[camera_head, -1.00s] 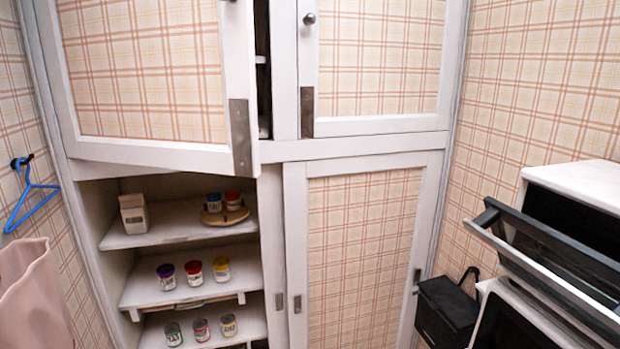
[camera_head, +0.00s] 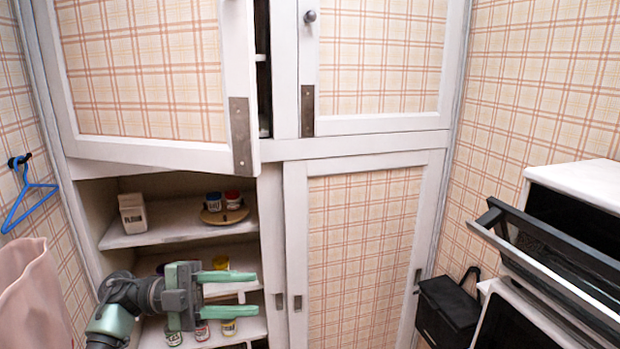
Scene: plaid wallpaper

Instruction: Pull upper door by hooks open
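The upper left cupboard door (camera_head: 150,155) has a white frame and a plaid panel. It stands slightly ajar, with a dark gap along its right edge. A metal plate (camera_head: 240,137) is fixed at its lower right corner. The upper right door (camera_head: 380,60) looks shut, with a round knob (camera_head: 310,16) and a metal plate (camera_head: 308,110). My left gripper (camera_head: 253,298) is low at the left, in front of the lower shelves and below the upper left door, touching neither door. Its two green fingers are apart, pointing right, with nothing between them. My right gripper is out of view.
Open lower shelves hold a flour box (camera_head: 133,212) and several small cans, some hidden behind my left gripper. The lower right door (camera_head: 360,250) is shut. A white appliance with its door open (camera_head: 545,250) stands at right, beside a black bag (camera_head: 447,308). A blue hanger (camera_head: 30,195) hangs at left.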

